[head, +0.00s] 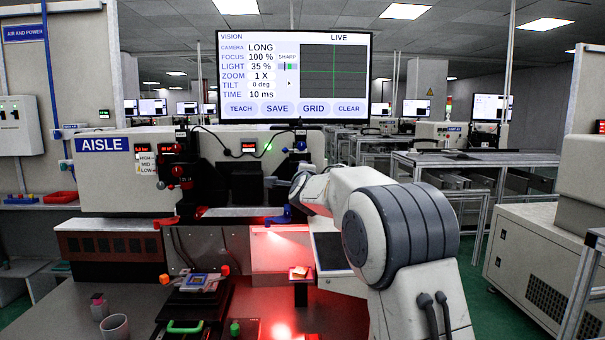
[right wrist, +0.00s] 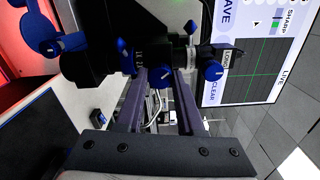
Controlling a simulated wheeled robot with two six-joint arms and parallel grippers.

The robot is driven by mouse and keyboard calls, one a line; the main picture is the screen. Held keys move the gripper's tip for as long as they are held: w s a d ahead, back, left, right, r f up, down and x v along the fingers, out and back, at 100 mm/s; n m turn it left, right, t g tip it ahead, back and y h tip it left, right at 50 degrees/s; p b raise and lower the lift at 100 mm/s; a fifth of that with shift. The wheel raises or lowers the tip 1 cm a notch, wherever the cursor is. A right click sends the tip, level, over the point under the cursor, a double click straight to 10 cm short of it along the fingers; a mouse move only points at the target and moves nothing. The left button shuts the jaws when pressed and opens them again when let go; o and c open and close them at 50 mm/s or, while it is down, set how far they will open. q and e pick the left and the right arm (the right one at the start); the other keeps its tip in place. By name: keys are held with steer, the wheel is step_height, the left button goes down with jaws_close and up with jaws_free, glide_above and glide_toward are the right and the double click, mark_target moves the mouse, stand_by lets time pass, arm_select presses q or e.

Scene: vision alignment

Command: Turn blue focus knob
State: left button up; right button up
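The vision machine (head: 230,175) has blue knobs on its dark camera assembly, one of them an upper blue knob (head: 300,145) in the head view. In the right wrist view a blue knob with a white mark (right wrist: 160,75) sits at the tips of my right gripper (right wrist: 158,78). The two fingers are apart, one on each side of this knob; I cannot tell whether they touch it. Another blue knob (right wrist: 212,71) is just to the right. No label shows which is focus. In the head view my right gripper (head: 279,185) is small and partly hidden. My left gripper is out of view.
The monitor (head: 292,78) reads FOCUS 100 %, LIGHT 35 %, ZOOM 1 X and TILT 0 deg. Red knobs (head: 178,171) sit on the left of the machine.

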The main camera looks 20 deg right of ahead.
steer(key=o, duration=0.4)
steer(key=shift+d, duration=0.1)
steer(key=shift+s, duration=0.1)
steer(key=b+v, duration=0.2)
steer(key=v, duration=0.8)
steer(key=shift+s, duration=0.15)
